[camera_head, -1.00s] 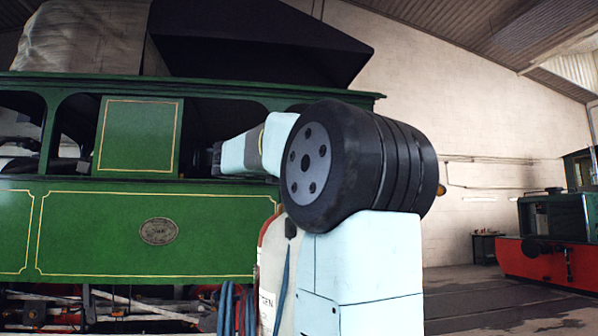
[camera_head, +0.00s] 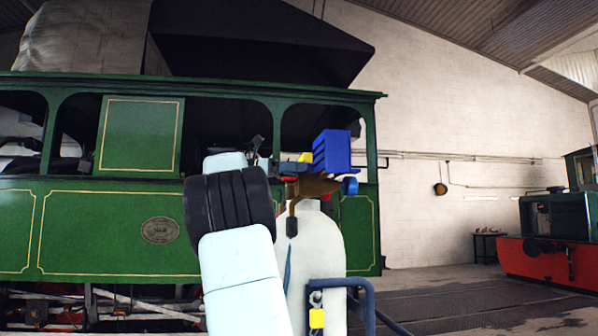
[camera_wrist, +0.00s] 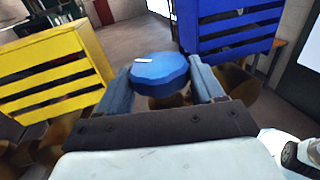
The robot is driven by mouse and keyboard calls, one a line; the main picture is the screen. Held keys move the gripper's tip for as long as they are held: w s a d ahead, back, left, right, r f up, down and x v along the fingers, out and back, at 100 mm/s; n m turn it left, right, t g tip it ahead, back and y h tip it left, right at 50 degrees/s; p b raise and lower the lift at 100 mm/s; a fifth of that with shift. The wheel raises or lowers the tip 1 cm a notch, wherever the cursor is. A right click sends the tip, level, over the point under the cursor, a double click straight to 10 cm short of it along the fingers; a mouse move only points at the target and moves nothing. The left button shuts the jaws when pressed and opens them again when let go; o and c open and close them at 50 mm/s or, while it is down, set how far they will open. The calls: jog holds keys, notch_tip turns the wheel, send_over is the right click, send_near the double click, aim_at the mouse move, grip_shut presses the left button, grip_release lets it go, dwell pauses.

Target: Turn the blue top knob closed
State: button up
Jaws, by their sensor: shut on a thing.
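The blue knob (camera_wrist: 160,72) shows in the wrist view, round, with a faceted rim and a white mark on its top face. It sits between the two fingers of my gripper (camera_wrist: 161,80), which is shut on its sides. In the head view my gripper (camera_head: 272,162) reaches in from the left at the valve above a pale gas cylinder (camera_head: 322,250). The gripped knob is not clear there. Another small blue knob (camera_head: 349,186) shows at the right end of the brass fitting (camera_head: 312,187).
A blue slatted box (camera_head: 332,151) and a yellow one (camera_wrist: 52,72) flank the knob closely. A blue-grey trolley rail (camera_head: 366,295) stands beside the cylinder. A green tram (camera_head: 110,215) stands behind. Floor at the right is open.

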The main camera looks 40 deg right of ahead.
jog(key=shift+w+d+m+g+y, duration=0.1)
jog(key=shift+w+m+g+y, duration=0.05)
jog(key=shift+m+g+y, duration=1)
jog(key=shift+w+d+m+g+y, duration=0.1)
jog(key=shift+m+g+y, duration=0.6)
jog(key=shift+y, duration=0.75)
jog(key=shift+m+y, duration=0.75)
jog(key=shift+y, duration=0.15)
jog(key=shift+d+m+g+y, duration=0.15)
jog(key=shift+m+g+y, duration=0.3)
jog(key=shift+m+y, duration=0.4)
jog(key=o, duration=0.8)
jog(key=shift+c, duration=0.2)
jog(key=shift+w, duration=0.1)
